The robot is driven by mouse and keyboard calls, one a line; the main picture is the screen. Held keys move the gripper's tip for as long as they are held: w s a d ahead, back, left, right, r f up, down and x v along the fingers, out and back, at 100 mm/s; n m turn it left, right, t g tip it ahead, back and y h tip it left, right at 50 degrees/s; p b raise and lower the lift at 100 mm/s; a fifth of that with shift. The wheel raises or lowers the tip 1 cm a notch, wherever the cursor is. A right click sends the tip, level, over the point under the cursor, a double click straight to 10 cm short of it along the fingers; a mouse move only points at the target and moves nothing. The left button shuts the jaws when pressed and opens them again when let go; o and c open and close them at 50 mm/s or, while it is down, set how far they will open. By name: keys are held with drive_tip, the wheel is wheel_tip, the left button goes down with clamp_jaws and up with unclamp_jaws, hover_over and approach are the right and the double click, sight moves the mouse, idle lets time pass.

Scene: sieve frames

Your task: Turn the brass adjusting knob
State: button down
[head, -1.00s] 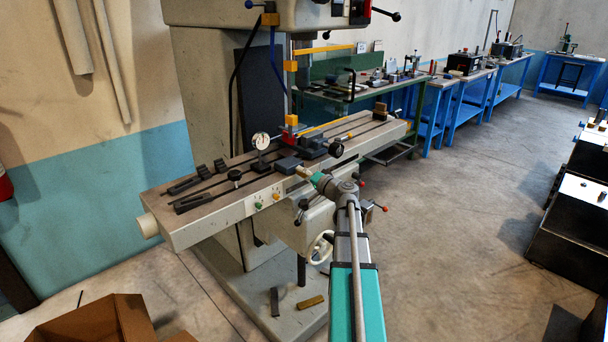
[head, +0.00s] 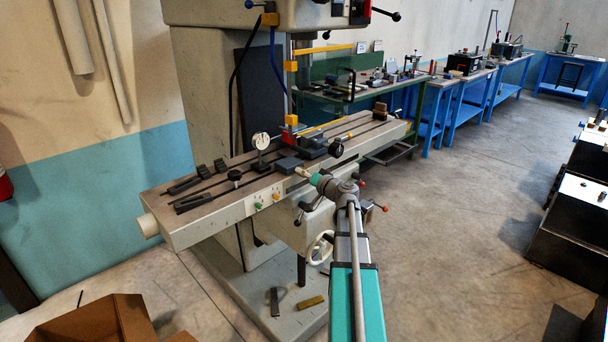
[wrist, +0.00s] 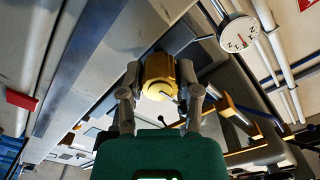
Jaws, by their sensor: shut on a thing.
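The brass adjusting knob (wrist: 158,72) shows in the middle of the wrist view, a round golden cylinder with its end face towards me. My gripper (wrist: 160,88) has a finger on each side of it and is shut on it. In the head view, my gripper (head: 305,173) is at the front edge of the machine table, beside a dark block (head: 289,164). The knob is mostly hidden by my gripper in the head view.
The milling machine table (head: 160,200) carries a dial gauge (head: 260,141), clamps and dark fittings. A handwheel (head: 320,247) and levers are below my gripper. An open cardboard box (head: 95,322) lies at lower left.

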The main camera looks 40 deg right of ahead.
drive_tip(key=shift+c, duration=1.5)
unclamp_jaws()
drive_tip(key=s, duration=1.2)
drive_tip(key=shift+d, duration=0.45)
drive_tip(key=w+a+f+n+g+y, duration=0.25)
drive_tip(key=a+f+g, duration=0.2)
drive_tip(key=a, duration=0.75)
drive_tip(key=w+a+f+n+g+y, duration=0.25)
drive_tip(key=a+f+g, duration=0.2)
drive_tip(key=a, duration=0.65)
drive_tip(key=s+a+f+n+g+h, duration=0.1)
drive_tip(key=s+a+f+g+h, duration=0.3)
drive_tip(key=a, duration=0.7)
drive_tip(key=s+a+f+n+g+h, duration=0.2)
drive_tip(key=s+a+f+g, duration=0.35)
drive_tip(key=a, duration=0.45)
wheel_tip(320, 180, up, 16)
drive_tip(key=p, duration=1.5)
drive_tip(key=shift+w+f+p, duration=0.2)
drive_tip(key=shift+f+p, duration=0.05)
drive_tip(key=shift+p, duration=0.05)
